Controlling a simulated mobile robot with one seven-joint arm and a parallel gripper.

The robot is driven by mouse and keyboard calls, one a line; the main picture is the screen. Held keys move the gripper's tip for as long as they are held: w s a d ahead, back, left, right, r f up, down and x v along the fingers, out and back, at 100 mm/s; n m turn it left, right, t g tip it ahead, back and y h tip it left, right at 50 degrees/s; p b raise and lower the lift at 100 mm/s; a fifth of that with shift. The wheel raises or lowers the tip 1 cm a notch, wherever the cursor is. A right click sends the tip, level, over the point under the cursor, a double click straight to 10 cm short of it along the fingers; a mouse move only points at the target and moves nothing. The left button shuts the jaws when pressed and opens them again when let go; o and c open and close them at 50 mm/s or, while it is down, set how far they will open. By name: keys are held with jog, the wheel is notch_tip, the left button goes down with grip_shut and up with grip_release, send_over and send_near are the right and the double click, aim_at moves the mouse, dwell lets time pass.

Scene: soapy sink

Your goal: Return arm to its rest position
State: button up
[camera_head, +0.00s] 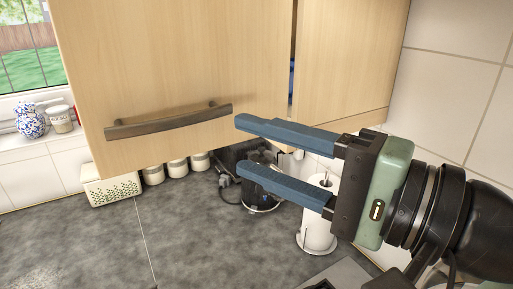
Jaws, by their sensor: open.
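My gripper (240,145) is open, its two blue fingers apart and pointing left with nothing between them that I can see held. It is raised in front of the wooden cupboard on the right side of the view. My arm comes in from the lower right edge. The fingers overlap the cupboard's lower edge and the items behind it in the picture; I cannot tell the exact distance.
A wooden cupboard door (180,60) with a dark handle (168,121) hangs ahead. Below stand a paper roll (318,235), a dark kettle-like appliance (262,200), several canisters (177,168) and a white patterned box (111,187). The grey worktop (90,240) is clear at front left.

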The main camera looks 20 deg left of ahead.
jog(key=w+d+r+t+h, duration=0.3)
jog(key=w+r+t+h, duration=0.3)
jog(key=t, duration=0.6)
jog(key=s+d+r+n+t+h, duration=0.3)
jog(key=s+d+r+t+h, duration=0.2)
jog(key=s+r+t+h, duration=0.3)
jog(key=r+t+h, duration=0.1)
jog(key=h, duration=0.2)
jog(key=shift+r+n+t, duration=0.3)
jog(key=shift+r+n, duration=0.1)
jog(key=shift+w, duration=0.1)
